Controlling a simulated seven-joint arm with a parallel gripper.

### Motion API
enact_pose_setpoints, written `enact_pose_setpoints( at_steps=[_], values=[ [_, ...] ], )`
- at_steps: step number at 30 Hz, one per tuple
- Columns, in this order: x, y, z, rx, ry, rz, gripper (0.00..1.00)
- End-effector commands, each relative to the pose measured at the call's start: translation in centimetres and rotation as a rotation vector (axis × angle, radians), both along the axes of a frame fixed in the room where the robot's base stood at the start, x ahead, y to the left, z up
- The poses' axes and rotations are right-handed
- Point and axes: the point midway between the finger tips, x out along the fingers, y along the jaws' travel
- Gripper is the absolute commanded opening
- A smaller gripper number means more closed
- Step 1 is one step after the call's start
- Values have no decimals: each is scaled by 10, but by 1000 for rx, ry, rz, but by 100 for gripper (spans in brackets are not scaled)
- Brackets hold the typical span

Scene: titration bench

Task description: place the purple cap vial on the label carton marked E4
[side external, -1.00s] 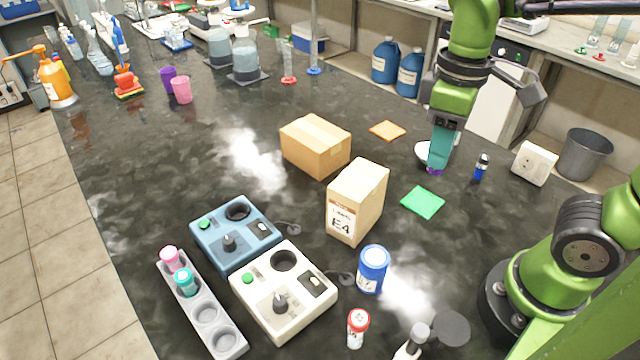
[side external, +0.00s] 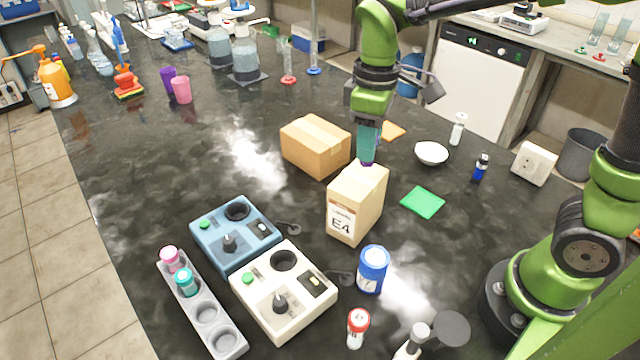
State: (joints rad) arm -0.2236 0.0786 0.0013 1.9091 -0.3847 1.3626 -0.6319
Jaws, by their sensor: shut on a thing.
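The carton marked E4 (side external: 342,213) stands upright on the dark bench, its label facing the camera. My gripper (side external: 367,155) points down at the carton's top back edge, as seen here. It is shut on the purple cap vial (side external: 366,163), of which only a small purple part shows below the fingers. The rest of the vial is hidden by the gripper or the carton. I cannot tell whether the vial touches the carton top or is a little above or behind it.
A plain brown box (side external: 315,146) stands just left of my gripper. A green pad (side external: 423,202), a white bowl (side external: 431,153) and a blue vial (side external: 481,167) lie to the right. A blue-lidded jar (side external: 372,269) and a white device (side external: 283,290) stand in front.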

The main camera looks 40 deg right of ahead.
Motion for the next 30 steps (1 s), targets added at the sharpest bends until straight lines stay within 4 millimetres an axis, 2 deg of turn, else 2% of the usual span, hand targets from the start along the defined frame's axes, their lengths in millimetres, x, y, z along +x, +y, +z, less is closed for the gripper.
enact_pose_setpoints(
  at_steps=[4, 9, 12, 24, 25, 30],
  values=[
    [13, 3, -2, 0, 1, 1, 1],
    [12, 3, -28, -2, 4, 1, 1],
    [12, 3, -36, -1, 2, 0, 1],
    [12, 3, -40, 0, 1, 0, 1],
    [12, 3, -40, 0, 0, 0, 34],
    [12, 3, -40, 0, 0, 0, 56]
  ],
)
